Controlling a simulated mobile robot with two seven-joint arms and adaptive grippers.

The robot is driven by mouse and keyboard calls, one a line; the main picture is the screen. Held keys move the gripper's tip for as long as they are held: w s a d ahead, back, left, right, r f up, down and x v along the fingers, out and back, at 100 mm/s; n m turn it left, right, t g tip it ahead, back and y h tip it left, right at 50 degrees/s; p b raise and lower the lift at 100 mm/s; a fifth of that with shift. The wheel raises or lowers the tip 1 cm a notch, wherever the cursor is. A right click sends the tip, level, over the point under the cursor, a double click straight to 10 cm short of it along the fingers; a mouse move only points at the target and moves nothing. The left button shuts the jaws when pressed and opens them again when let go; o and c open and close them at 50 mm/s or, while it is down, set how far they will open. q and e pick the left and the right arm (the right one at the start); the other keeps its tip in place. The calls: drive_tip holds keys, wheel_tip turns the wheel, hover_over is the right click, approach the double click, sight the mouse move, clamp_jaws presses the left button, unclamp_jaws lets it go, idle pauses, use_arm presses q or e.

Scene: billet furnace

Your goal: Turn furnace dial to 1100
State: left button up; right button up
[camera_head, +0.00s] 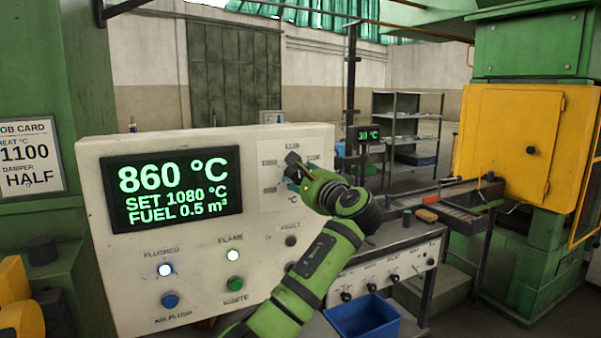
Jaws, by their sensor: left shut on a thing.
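The furnace panel (120,268) is a pale box with a black display (172,189) reading 860 °C, SET 1080 °C and FUEL 0.5 m³. The furnace dial (293,160) is at the upper right of the panel, on a white scale plate with small markings; its dark top edge shows. My left gripper (297,172) is shut on the dial, and my green arm reaches up to it from the bottom. The gripper and wrist hide most of the dial and part of its scale. A job card (28,158) at the left reads HEAT 1100 °C, DAMPER HALF. My right gripper is not in view.
Below the display are lit lamps, a blue air flush button (170,300) and a green ignite button (234,284). A blue bin (362,318) and a knobbed bench panel (385,274) stand to the right. A yellow-doored machine (508,142) is farther right.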

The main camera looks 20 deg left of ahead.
use_arm(q)
drive_tip(key=shift+r+m+p, duration=0.1)
drive_tip(key=shift+m+p, duration=0.4)
drive_tip(key=shift+m, duration=0.4)
drive_tip(key=o, duration=1.2)
drive_tip(key=shift+a, duration=0.1)
drive_tip(key=shift+c, duration=0.2)
drive_tip(key=v, duration=1.2)
